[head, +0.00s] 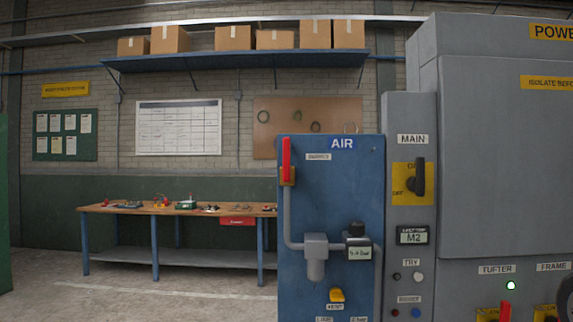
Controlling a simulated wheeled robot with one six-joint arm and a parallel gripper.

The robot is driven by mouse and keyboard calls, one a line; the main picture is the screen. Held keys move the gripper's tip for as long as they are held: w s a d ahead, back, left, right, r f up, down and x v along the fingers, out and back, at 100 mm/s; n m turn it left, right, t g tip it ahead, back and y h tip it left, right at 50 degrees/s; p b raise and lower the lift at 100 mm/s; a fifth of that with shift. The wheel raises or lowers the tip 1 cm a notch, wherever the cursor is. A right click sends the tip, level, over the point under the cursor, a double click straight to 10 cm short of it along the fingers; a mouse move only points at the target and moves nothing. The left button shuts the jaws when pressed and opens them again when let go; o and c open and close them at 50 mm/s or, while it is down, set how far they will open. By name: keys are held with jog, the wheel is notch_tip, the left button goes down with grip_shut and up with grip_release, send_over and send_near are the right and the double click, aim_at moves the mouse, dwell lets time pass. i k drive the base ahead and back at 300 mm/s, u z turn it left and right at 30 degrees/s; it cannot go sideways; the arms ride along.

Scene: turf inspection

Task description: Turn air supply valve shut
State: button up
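The air supply valve's red lever (287,158) stands upright at the upper left of the blue panel marked AIR (340,200). My gripper is not in view, and nothing touches the lever.
Right of the panel is a grey column with a black MAIN rotary switch (419,178) and a display reading M2 (413,236). A large grey cabinet (500,160) fills the right side. A workbench with tools (180,210) stands behind left. The floor (130,295) at left is clear.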

aim_at(285, 141)
jog(key=k, duration=0.5)
jog(key=u, duration=1.45)
jog(key=i, duration=1.3)
jog(key=z, duration=1.45)
